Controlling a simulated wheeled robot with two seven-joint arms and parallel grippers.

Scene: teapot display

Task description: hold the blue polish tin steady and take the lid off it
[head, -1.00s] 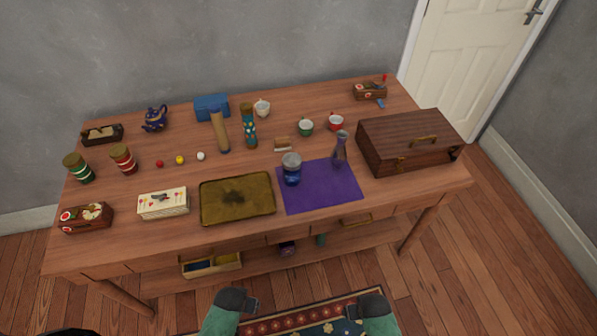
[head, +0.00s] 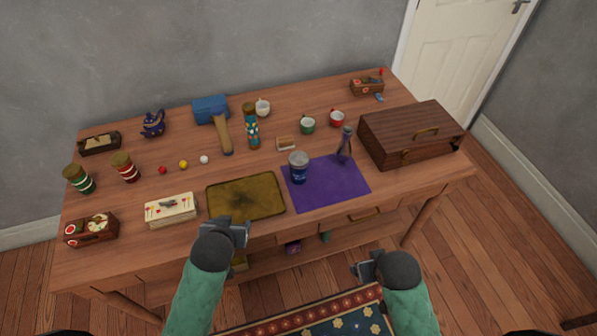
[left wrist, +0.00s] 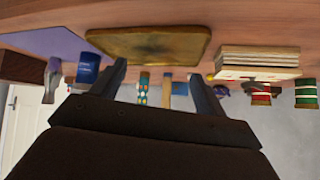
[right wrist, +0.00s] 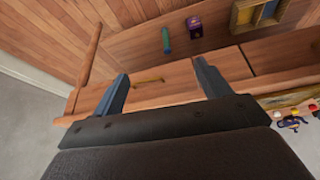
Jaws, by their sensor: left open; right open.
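The blue polish tin (head: 299,175) stands upright on the purple cloth (head: 335,190), near its left side. Its grey lid (head: 299,158) sits on top. The tin also shows in the left wrist view (left wrist: 88,68), left of the fingers. My left gripper (head: 240,232) is open and empty at the table's front edge, in front of the tray and left of the tin. My right gripper (head: 364,271) is open and empty in front of the table, below and right of the tin.
A brown tray (head: 245,196) lies left of the cloth. A dark purple bottle (head: 345,147) stands on the cloth right of the tin. A wooden box (head: 410,135) is farther right. A sandwich-like block (head: 286,144) lies behind the tin. Bare tabletop lies in front of the cloth.

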